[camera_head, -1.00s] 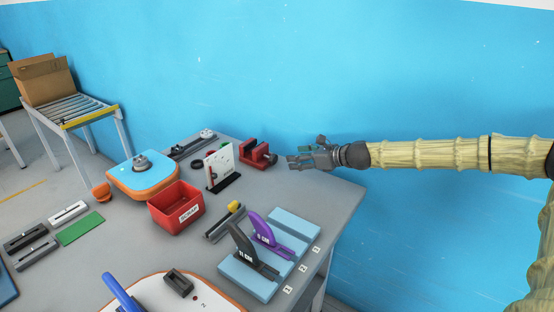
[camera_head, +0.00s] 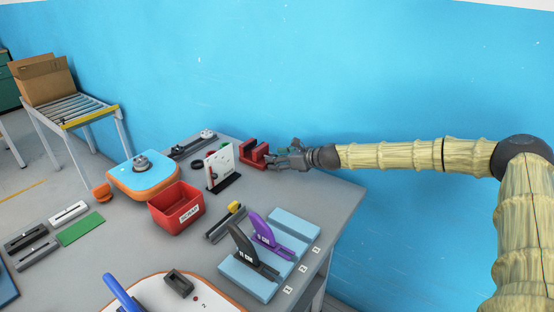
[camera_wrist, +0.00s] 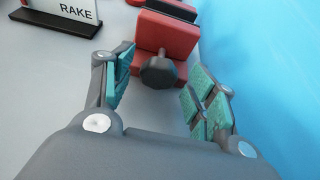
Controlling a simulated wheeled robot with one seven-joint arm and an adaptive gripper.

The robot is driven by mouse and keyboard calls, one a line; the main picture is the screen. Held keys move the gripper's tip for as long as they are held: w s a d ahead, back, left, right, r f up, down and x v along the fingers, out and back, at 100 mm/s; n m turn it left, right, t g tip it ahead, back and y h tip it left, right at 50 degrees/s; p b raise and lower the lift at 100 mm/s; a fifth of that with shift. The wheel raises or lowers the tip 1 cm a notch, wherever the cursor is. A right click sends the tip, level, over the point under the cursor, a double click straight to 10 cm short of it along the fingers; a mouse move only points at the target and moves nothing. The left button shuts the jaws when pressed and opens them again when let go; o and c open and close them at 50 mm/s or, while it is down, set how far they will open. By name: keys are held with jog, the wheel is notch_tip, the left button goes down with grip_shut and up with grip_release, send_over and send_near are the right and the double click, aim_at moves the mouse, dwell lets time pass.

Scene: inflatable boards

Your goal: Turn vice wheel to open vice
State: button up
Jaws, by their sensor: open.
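The red vice (camera_head: 252,153) stands at the back of the grey table, near the blue wall. In the wrist view, the vice (camera_wrist: 168,38) is ahead of my gripper, and its dark round wheel (camera_wrist: 158,72) faces me. My gripper (camera_head: 275,159) reaches in from the right, close to the wheel end of the vice. In the wrist view, the teal-padded fingers (camera_wrist: 160,92) are spread apart, with the wheel between and just beyond them. I see no contact. In the head view the fingers hide the wheel.
A white board (camera_head: 220,167) on a black stand labelled RAKE (camera_wrist: 75,12) is left of the vice. A red bin (camera_head: 176,207) and an orange-blue fixture (camera_head: 142,176) stand further left. The blue wall (camera_wrist: 260,70) is close on the right in the wrist view.

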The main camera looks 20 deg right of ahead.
jog(key=shift+w+a+f, duration=0.1)
jog(key=shift+w+a, duration=0.1)
jog(key=c, duration=1)
jog(key=shift+f+b, duration=0.1)
jog(key=shift+b, duration=0.45)
jog(key=n+b, duration=0.1)
jog(key=b, duration=0.1)
jog(key=shift+a+f+n+t+h+b, duration=0.1)
jog(key=shift+f+n+t+h+b, duration=0.05)
jog(key=shift+n+t+h+b, duration=0.25)
jog(key=n+t+h+b, duration=0.1)
jog(key=n+b, duration=0.1)
jog(key=b, duration=0.2)
jog(key=shift+s+a+f+b, duration=0.1)
jog(key=shift+b, duration=0.25)
jog(key=n+b, duration=0.1)
jog(key=b, duration=0.1)
jog(key=n+t+h+b, duration=0.1)
jog(key=b, duration=0.1)
jog(key=shift+s+r+n+t+b, duration=0.15)
jog(key=shift+r+n+t+b, duration=0.05)
jog(key=shift+n+t+b, duration=0.15)
